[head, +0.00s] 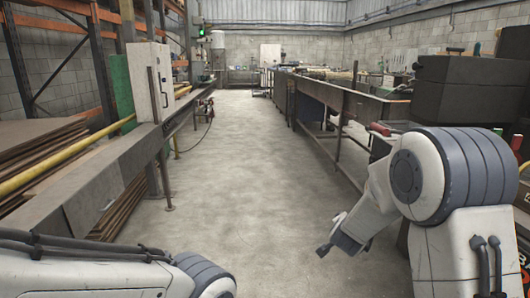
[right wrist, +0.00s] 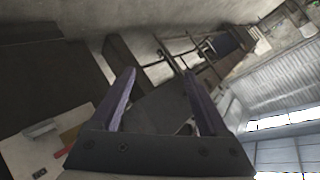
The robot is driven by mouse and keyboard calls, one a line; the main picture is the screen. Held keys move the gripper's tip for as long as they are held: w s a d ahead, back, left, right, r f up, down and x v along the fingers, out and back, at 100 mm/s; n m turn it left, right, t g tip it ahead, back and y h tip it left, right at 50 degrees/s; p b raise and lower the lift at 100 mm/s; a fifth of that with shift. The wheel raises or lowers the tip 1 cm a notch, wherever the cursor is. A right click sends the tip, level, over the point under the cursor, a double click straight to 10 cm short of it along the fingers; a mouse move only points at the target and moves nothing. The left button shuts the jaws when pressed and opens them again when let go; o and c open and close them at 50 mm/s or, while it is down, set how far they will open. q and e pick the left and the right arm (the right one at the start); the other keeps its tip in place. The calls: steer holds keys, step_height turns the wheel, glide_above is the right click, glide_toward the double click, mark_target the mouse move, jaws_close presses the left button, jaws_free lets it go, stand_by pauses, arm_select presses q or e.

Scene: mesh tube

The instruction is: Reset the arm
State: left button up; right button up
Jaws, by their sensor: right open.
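My right arm (head: 440,180) comes in from the right and bends down toward the aisle floor. Its dark far end (head: 325,249) hangs over the concrete, but the fingers are not clear in the head view. In the right wrist view the right gripper (right wrist: 158,74) has its two purplish fingers spread wide apart, with nothing between them. My left arm (head: 100,275) crosses the bottom left corner. Its gripper is out of view.
A concrete aisle (head: 235,160) runs straight ahead and looks clear. A long steel bench (head: 100,185) with stacked sheets below lines the left. Metal workbenches (head: 340,98) line the right, with dark boxes (head: 465,90) near my right arm. Orange racking (head: 103,60) stands at the left.

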steer(key=s+a+f+n+g+y, duration=0.1)
steer(key=s+a+f+n+g, duration=0.2)
steer(key=s, duration=0.6)
steer(key=s+a+n+g+y, duration=0.1)
steer(key=s+n+g+y, duration=0.1)
steer(key=s+n, duration=0.5)
steer(key=s+a+f+n+g+y, duration=0.1)
steer(key=s+a+f+n+g, duration=0.15)
steer(key=s, duration=0.75)
steer(key=s+a+r+n+g+y, duration=0.1)
steer(key=s+a+r+n+g, duration=0.4)
steer(key=s+a+n, duration=0.65)
step_height(320, 180, up, 33)
steer(key=s+a+m+t+p, duration=0.1)
steer(key=s+m+p, duration=0.1)
steer(key=p, duration=3)
steer(key=shift+s+a+r+m, duration=0.2)
steer(key=shift+a+m, duration=0.1)
steer(key=shift+m, duration=0.3)
steer(key=shift+t, duration=0.25)
